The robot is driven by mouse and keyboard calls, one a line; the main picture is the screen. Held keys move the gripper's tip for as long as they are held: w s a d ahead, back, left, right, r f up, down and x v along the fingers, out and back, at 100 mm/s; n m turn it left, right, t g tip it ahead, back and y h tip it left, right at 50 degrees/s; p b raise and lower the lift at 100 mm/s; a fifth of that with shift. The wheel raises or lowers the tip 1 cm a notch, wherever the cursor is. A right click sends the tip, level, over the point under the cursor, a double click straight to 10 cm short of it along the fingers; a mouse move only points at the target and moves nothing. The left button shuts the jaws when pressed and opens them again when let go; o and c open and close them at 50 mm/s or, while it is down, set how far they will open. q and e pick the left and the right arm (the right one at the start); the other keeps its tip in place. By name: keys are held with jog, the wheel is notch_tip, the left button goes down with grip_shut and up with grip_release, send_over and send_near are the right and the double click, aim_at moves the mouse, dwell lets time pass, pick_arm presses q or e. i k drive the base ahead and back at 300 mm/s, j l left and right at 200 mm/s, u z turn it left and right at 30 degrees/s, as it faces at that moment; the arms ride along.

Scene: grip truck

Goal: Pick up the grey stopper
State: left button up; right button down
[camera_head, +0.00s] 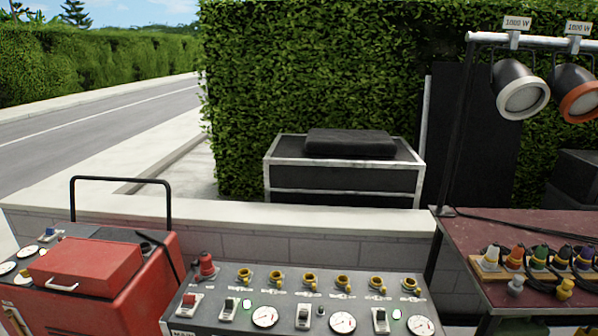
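A small light-grey stopper (515,287) stands on the dark red table (465,228) at the right. It is in front of a wooden strip that holds several coloured plugs. A yellow stopper (565,289) of similar shape stands to its right, apart from it. Neither of my grippers shows in the head view.
A control panel (285,325) with gauges, switches and yellow sockets is at the front centre. A red machine (85,270) with a black handle is at the left. The wooden strip (484,264) and black cables crowd the right table. Two lamps (521,92) (575,92) hang above it.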

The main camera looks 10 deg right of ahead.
aim_at(515, 287)
jog(key=z, duration=1.8)
